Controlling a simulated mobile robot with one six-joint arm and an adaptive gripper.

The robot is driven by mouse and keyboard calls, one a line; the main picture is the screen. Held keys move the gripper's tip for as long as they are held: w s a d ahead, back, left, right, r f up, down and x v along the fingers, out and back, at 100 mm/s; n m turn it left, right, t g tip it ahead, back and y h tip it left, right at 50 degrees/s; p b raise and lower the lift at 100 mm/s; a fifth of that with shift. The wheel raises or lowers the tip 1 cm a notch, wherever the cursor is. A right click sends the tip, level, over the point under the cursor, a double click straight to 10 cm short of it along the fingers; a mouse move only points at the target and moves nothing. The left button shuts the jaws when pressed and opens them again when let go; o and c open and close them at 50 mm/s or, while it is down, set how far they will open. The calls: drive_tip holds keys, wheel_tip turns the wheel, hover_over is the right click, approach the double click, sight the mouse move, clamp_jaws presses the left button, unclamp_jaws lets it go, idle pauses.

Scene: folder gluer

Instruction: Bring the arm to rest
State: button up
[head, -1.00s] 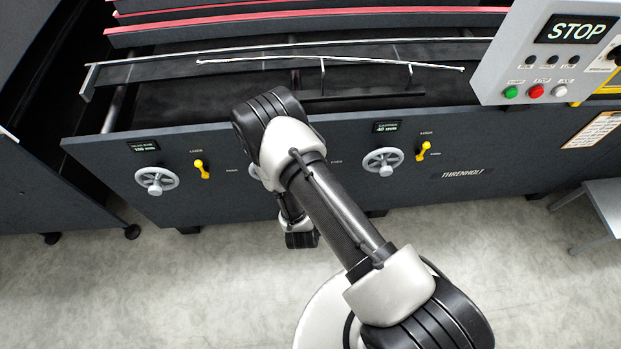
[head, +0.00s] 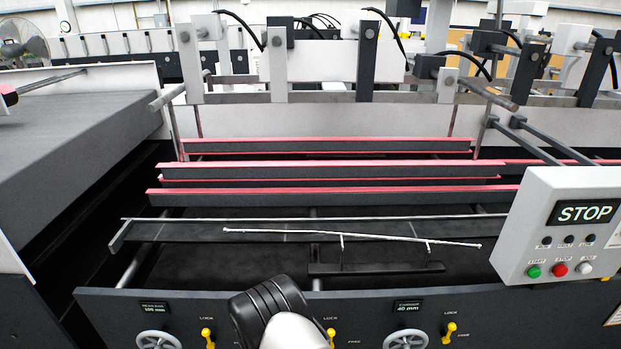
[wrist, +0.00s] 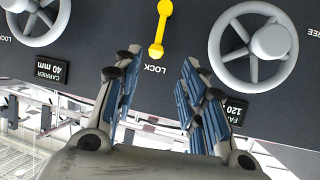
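My gripper (wrist: 160,62) shows in the wrist view, open and empty, with its two blue-padded fingers spread apart. A yellow lock lever (wrist: 160,30) on the dark machine panel appears beyond the gap between the fingertips, apart from them. The wrist picture is upside down. In the head view only a black and white part of my arm shows at the bottom centre, in front of the panel; my gripper is outside that view.
The folder gluer's front panel (head: 250,303) carries handwheels (head: 406,340), yellow levers (head: 449,332) and small displays. A control box (head: 570,225) reading STOP juts out at the right. In the wrist view a handwheel (wrist: 252,42) is close to the right finger.

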drive_tip(key=w+a+r+m+g+y, duration=0.1)
drive_tip(key=w+a+r+g, duration=0.1)
drive_tip(key=w+r, duration=0.4)
drive_tip(key=s+r+g+y, duration=0.3)
drive_tip(key=r, duration=1.6)
drive_tip(key=s+d+r+n+g, duration=0.1)
drive_tip(key=s+d+r, duration=0.3)
drive_tip(key=s, duration=0.4)
drive_tip(key=s+d+r+n+g, duration=0.1)
drive_tip(key=s+d+r, duration=0.2)
drive_tip(key=s, duration=0.6)
drive_tip(key=s+d+r+n+g+h, duration=0.1)
drive_tip(key=s+d+r, duration=0.3)
drive_tip(key=s+r, duration=0.3)
drive_tip(key=shift+s+d, duration=0.35)
drive_tip(key=shift+s, duration=0.45)
